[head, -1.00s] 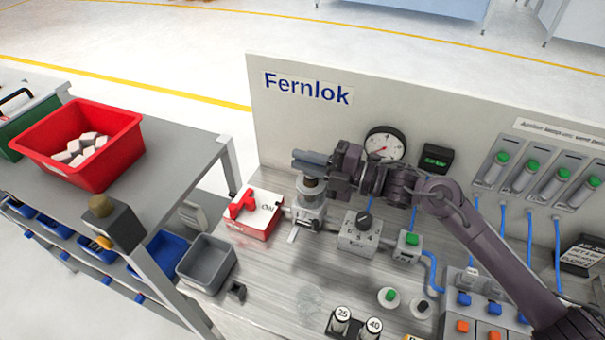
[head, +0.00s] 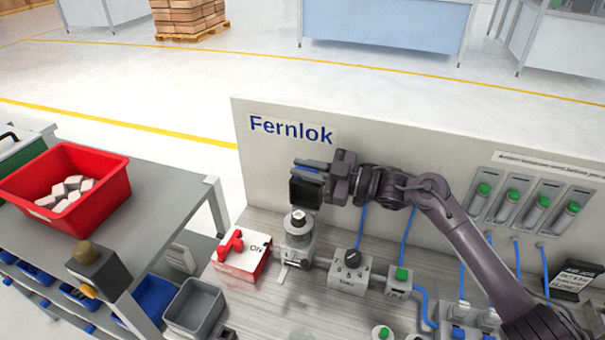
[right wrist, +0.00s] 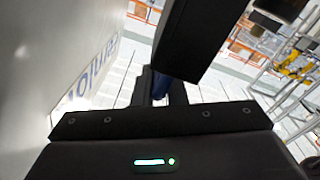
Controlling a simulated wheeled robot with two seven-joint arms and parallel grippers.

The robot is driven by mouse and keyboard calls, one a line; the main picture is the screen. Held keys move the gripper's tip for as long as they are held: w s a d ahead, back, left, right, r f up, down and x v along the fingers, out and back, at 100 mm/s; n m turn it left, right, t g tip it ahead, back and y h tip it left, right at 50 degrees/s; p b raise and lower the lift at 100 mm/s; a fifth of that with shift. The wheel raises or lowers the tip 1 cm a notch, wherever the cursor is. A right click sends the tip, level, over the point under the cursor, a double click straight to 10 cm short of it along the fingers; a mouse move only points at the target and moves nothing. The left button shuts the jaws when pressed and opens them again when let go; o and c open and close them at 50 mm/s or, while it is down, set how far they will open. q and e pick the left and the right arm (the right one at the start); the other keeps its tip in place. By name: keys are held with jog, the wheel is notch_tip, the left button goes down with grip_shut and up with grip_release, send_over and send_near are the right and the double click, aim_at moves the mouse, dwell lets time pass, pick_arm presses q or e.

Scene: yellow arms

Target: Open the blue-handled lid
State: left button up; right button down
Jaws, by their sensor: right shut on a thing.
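The lid (head: 305,194) is a dark square plate at the centre of the head view, standing up on edge above the small metal chamber (head: 298,228). Its blue handle (head: 309,165) is at the lid's top, between the fingers of my right gripper (head: 312,168). The chamber's round top shows uncovered below the lid. My right gripper is shut on the blue handle. In the right wrist view a dark slab (right wrist: 195,30) fills the top centre and a bit of blue (right wrist: 162,88) shows by the fingertips (right wrist: 152,88). My left gripper is not in view.
A red switch box (head: 243,252) stands left of the chamber, a knob box (head: 349,274) and a green-button box (head: 398,281) to the right. The Fernlok back panel (head: 270,165) rises behind. A red bin (head: 105,200) and a grey tray (head: 195,308) are at the left.

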jog(key=shift+w+d+f+m, duration=0.15)
jog(key=shift+w+f+m, duration=0.05)
jog(key=shift+w+m, duration=0.1)
jog(key=shift+f, duration=0.1)
jog(key=c, duration=1.5)
grip_release()
jog(key=shift+w, duration=0.1)
jog(key=shift+r+b, duration=2.3)
jog(key=shift+r, duration=7.7)
